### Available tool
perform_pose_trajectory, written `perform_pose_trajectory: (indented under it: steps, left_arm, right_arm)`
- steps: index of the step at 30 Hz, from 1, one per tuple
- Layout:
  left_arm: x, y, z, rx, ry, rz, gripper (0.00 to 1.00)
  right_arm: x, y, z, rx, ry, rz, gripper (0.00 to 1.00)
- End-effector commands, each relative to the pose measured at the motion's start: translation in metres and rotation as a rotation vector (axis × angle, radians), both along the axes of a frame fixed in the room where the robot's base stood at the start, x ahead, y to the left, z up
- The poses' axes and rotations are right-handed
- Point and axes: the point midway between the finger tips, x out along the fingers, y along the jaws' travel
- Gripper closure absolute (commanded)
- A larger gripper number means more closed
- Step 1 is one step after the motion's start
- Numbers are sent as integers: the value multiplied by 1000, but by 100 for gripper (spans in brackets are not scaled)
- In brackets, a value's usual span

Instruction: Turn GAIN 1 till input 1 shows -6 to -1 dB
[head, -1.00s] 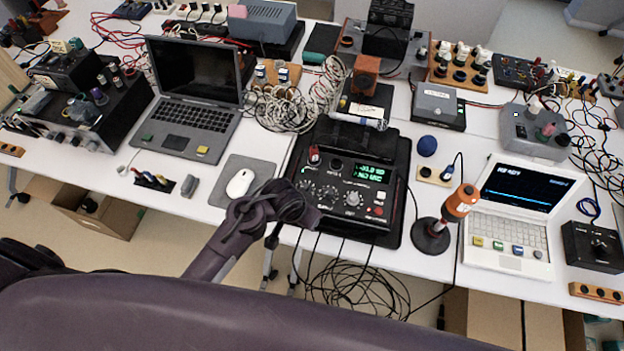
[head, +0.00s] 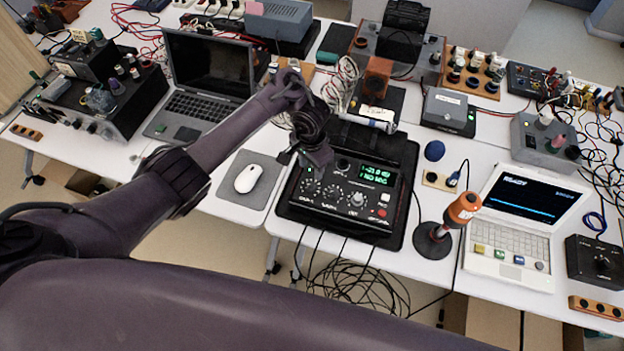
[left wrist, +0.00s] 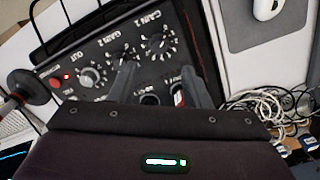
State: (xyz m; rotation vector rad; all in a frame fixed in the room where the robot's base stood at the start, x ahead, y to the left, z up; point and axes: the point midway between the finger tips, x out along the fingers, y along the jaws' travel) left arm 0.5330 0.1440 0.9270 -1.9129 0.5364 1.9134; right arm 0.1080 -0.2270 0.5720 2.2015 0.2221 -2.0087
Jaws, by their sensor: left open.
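The black audio recorder (head: 345,212) lies on the white table, with GAIN 1, GAIN 2 and OUT knobs. Its green display (head: 366,174) has two lines; the upper seems to read about -21, too small to be sure. The GAIN 1 knob (head: 311,187) is leftmost; in the left wrist view the GAIN 1 knob (left wrist: 160,45) shows beyond the fingertips. My left gripper (head: 314,164) is above the recorder's back left part. In the left wrist view my left gripper (left wrist: 158,70) is open and empty, one finger near the GAIN 2 knob (left wrist: 122,57). My right gripper is not in view.
A white mouse (head: 248,178) on a grey pad is left of the recorder. An orange-topped microphone on a stand (head: 433,239) and a white laptop (head: 512,240) are to the right. Loose white cables and a dark laptop (head: 207,88) are behind my arm.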

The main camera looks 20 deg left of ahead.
Motion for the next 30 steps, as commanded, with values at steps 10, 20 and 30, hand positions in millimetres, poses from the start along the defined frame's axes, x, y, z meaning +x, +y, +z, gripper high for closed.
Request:
perform_pose_trajectory:
  steps: [10, 20, 30]
  left_arm:
    - [-1, 0, -48, 1, 4, 0, 57]
    - [0, 0, -76, 1, 1, -2, 57]
    - [0, 0, -77, 0, 0, -2, 67]
  right_arm:
    - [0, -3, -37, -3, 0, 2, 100]
    - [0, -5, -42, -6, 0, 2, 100]
    - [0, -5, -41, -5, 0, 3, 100]
